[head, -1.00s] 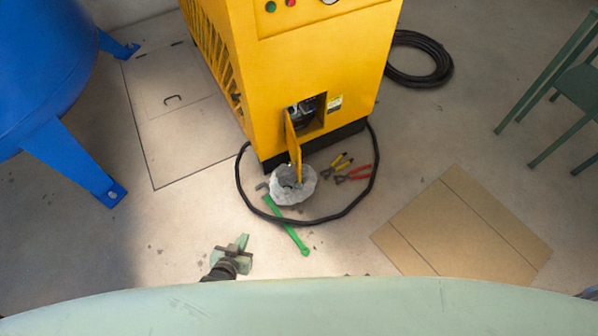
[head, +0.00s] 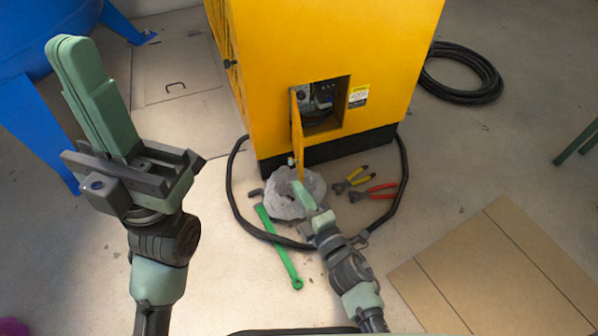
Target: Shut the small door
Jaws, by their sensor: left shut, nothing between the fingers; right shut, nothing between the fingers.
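The small door (head: 297,136) is a narrow yellow panel low on the front of the yellow cabinet (head: 290,50). It stands open, swung out toward me at the left edge of a square opening (head: 322,103) with dark parts inside. My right gripper (head: 298,190) is shut and empty, low in front of the cabinet, near the door's lower end; I cannot tell whether it touches. My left gripper (head: 70,45) is shut and empty, raised at the left, well apart from the door.
A green wrench (head: 278,247), yellow-handled pliers (head: 350,178) and red-handled pliers (head: 374,191) lie nearby. A black hose (head: 232,192) loops around them. A cardboard sheet (head: 495,270) lies at right; a blue tank (head: 40,30) stands at left.

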